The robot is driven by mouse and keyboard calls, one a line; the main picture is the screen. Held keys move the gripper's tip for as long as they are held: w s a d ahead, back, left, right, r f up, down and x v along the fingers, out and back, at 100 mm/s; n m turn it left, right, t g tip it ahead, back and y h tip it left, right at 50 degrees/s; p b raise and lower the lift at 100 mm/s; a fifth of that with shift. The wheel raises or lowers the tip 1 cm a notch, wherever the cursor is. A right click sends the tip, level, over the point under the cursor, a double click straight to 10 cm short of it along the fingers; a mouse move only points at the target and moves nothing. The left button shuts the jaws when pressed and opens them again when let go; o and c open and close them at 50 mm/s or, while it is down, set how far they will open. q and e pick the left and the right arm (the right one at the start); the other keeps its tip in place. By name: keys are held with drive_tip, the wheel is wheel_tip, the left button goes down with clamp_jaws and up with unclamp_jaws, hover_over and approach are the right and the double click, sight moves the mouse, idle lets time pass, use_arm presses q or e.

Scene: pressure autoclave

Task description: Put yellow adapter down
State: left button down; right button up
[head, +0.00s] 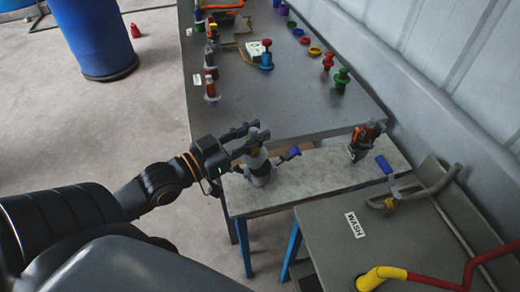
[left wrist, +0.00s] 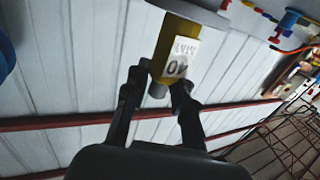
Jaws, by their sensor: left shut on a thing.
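The yellow adapter (left wrist: 168,42) shows large in the left wrist view, with a pale label reading 40, a grey flange at one end and a small grey tip at the other. My left gripper (left wrist: 158,88) is shut on it near that tip. In the head view the left gripper (head: 256,133) reaches in over the light grey bench, and the adapter (head: 256,157) shows partly behind its fingers. A grey fitting (head: 260,177) shows just below the adapter; I cannot tell whether they touch. My right gripper is not in view.
A blue lever (head: 288,154) sticks out beside the gripper. An orange-and-black device (head: 363,138) stands on the light bench (head: 320,175). A dark table (head: 285,105) behind carries several coloured fittings. A WASH sign (head: 353,224) and pipes are at lower right. A blue barrel (head: 95,35) stands upper left.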

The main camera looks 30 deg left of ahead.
use_arm(q)
drive_tip(key=w+f, duration=0.3)
drive_tip(key=f, duration=0.5)
drive_tip(key=shift+w+a, duration=0.25)
drive_tip(key=shift+a, duration=0.15)
drive_tip(key=c, duration=1.1)
unclamp_jaws()
drive_tip(key=v, duration=1.2)
drive_tip(key=shift+r+b, duration=0.3)
drive_tip(key=shift+b, duration=0.1)
drive_tip(key=shift+f, duration=0.1)
